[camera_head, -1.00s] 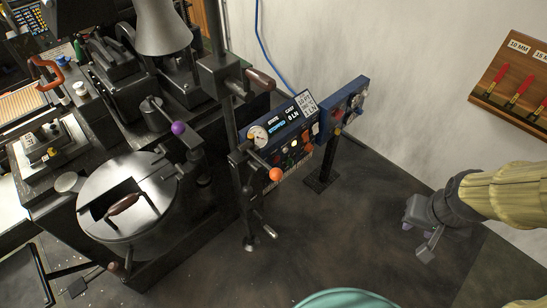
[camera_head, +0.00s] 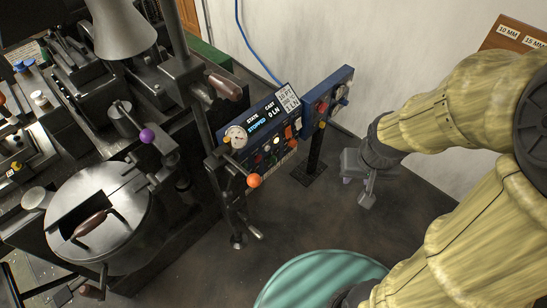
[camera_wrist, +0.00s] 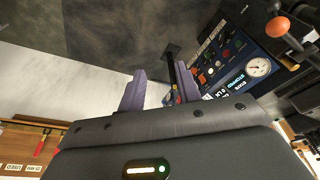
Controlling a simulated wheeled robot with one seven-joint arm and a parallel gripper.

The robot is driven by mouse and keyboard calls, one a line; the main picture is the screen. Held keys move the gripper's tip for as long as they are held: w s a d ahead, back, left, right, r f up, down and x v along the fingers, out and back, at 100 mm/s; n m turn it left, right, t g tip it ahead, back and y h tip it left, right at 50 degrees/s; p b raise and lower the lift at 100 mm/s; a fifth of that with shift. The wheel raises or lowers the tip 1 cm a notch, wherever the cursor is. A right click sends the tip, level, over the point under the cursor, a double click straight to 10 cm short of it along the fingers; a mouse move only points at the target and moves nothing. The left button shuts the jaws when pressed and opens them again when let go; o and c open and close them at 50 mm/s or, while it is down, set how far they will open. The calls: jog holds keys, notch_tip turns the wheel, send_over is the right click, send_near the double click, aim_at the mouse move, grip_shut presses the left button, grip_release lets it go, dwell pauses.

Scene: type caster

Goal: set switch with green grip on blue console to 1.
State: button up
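The blue console (camera_head: 262,107) stands left of my gripper in the head view. It carries a gauge, a display reading STOPPED and several coloured controls. A second blue panel (camera_head: 336,77) with a red knob and other controls adjoins its right end. It is too small to tell which switch has the green grip. My gripper (camera_head: 356,190) hangs in the air to the right of the panels, apart from them. In the wrist view its two purple-grey fingers (camera_wrist: 158,78) are spread with nothing held between them. The blue console (camera_wrist: 236,42) also shows at the right there.
A dark machine with a round lidded pot (camera_head: 130,205) fills the left. An orange-knobbed lever (camera_head: 254,181) sticks out before the console. A teal round-topped object (camera_head: 315,280) stands at the bottom.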

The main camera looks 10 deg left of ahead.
jog(key=w+f+n+t+y+b, duration=0.3)
jog(key=w+f+t+b, duration=0.5)
jog(key=w+f+b, duration=1.5)
jog(key=w+a+f+n+y+b, duration=0.1)
jog(key=a+f+n+y+b, duration=0.1)
jog(key=f+b, duration=0.6)
jog(key=w+a+f+n+y+b, duration=0.1)
jog(key=a+f+n+y+b, duration=0.2)
jog(key=f+y+b, duration=0.2)
jog(key=w+a+f+n+y+b, duration=0.1)
jog(key=f+y+b, duration=0.3)
jog(key=f+b, duration=0.7)
jog(key=shift+w+a+f+n, duration=0.25)
jog(key=shift+a+f+n, duration=0.25)
jog(key=shift+a+n, duration=0.25)
